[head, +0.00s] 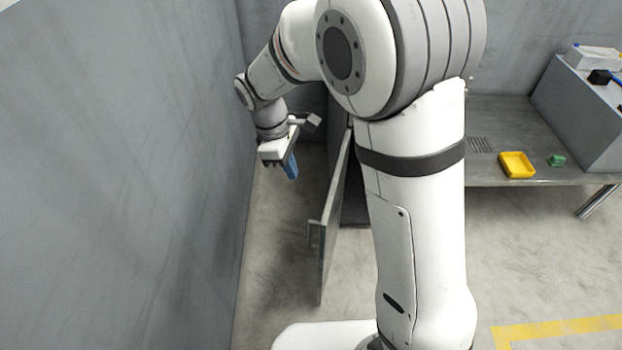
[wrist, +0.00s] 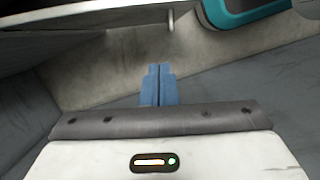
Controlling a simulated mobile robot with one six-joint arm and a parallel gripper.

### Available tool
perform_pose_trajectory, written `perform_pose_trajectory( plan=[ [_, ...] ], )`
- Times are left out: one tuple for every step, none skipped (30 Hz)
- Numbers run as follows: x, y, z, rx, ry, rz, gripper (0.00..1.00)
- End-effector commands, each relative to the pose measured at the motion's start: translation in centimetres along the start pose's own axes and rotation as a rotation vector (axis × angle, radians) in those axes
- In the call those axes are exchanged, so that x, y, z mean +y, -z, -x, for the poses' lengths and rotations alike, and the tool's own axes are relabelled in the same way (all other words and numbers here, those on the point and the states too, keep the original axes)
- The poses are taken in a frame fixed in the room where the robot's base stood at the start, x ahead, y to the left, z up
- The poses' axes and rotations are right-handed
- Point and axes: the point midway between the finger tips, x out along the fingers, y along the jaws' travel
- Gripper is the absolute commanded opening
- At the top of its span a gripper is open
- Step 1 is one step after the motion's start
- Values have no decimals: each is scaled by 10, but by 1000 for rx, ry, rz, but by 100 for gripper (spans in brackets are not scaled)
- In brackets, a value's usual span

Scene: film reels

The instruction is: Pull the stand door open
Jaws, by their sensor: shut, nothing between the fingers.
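The stand door (head: 334,215) is a grey panel that stands swung out from the stand, seen nearly edge-on in the head view. Its handle (head: 314,234) is on the left face near the free edge. My gripper (head: 291,166) has blue fingers and hangs left of the door, between it and the wall, apart from the handle. In the wrist view the fingertips (wrist: 159,70) are together with nothing between them. A pale panel, probably the door (wrist: 90,18), crosses the top of that view. My arm hides much of the stand's front.
A grey wall (head: 150,180) rises close to the left of my gripper. A metal table (head: 510,125) at the right bears a yellow tray (head: 517,172) and a green item (head: 556,160). A teal-edged object (wrist: 248,12) shows at the wrist view's top right. Bare floor lies below the gripper.

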Motion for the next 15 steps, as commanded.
perform_pose_trajectory(
  plan=[
    [0,1,-7,-3,2,3,0],
    [0,1,-11,-3,2,3,0],
    [0,0,-17,-2,2,2,0],
    [0,0,-23,-2,2,1,0],
    [0,0,-28,-3,2,0,0],
    [0,0,-37,-2,2,0,0],
    [0,0,-44,-3,3,0,0],
    [0,0,-51,-3,3,-1,0],
    [0,0,-60,-3,3,-1,0],
    [0,0,-67,-3,3,-1,0],
    [0,0,-73,-3,3,-1,0],
    [0,0,-82,-3,3,-1,0],
    [0,0,-88,-2,2,-1,0],
    [0,0,-94,-2,3,-2,0],
    [0,0,-102,-2,4,-2,0]
  ],
)
